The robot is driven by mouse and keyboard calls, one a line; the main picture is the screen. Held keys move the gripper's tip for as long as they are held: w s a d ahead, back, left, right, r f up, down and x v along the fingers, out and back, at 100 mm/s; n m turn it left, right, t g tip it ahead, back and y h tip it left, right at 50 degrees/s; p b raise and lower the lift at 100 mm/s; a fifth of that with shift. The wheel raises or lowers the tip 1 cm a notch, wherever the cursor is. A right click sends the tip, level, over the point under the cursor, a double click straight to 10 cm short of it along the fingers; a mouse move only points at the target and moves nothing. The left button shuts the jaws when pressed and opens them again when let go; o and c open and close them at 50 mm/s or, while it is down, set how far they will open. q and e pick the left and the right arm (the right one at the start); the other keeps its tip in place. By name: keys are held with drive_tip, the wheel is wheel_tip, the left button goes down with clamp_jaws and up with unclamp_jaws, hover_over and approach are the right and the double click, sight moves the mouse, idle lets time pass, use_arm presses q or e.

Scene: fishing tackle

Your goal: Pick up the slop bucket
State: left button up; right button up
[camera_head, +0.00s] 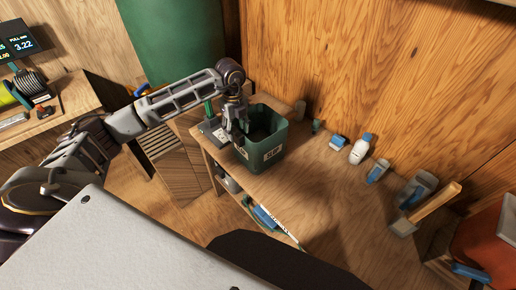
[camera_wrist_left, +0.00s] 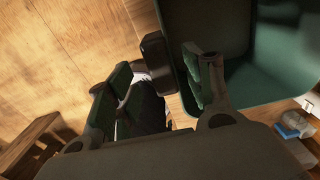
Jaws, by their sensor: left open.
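The slop bucket (camera_head: 271,156) is a dark green, square, open-topped tub with a pale label on its front. It stands upright on the wooden bench. My left gripper (camera_head: 240,128) is over the bucket's left side, open, pointing down. In the left wrist view, the bucket (camera_wrist_left: 274,75) fills the upper right, and my left gripper (camera_wrist_left: 163,88) shows its two fingers apart. The right finger overlaps the bucket's opening and the left finger is outside it. I cannot tell whether either finger touches the wall. My right gripper is out of view.
Along the back of the bench (camera_head: 310,190) stand several small bottles, including a white one with a blue cap (camera_head: 360,149). A wooden-handled brush (camera_head: 430,209) is at the right. The bench between is clear.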

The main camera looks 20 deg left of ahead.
use_arm(q)
drive_tip(key=shift+f, duration=0.15)
drive_tip(key=shift+w+f+p, duration=0.15)
drive_tip(key=shift+f+p, duration=0.5)
drive_tip(key=shift+f, duration=1.85)
clamp_jaws()
drive_tip(key=shift+w+r, duration=0.1)
drive_tip(key=shift+r, duration=0.05)
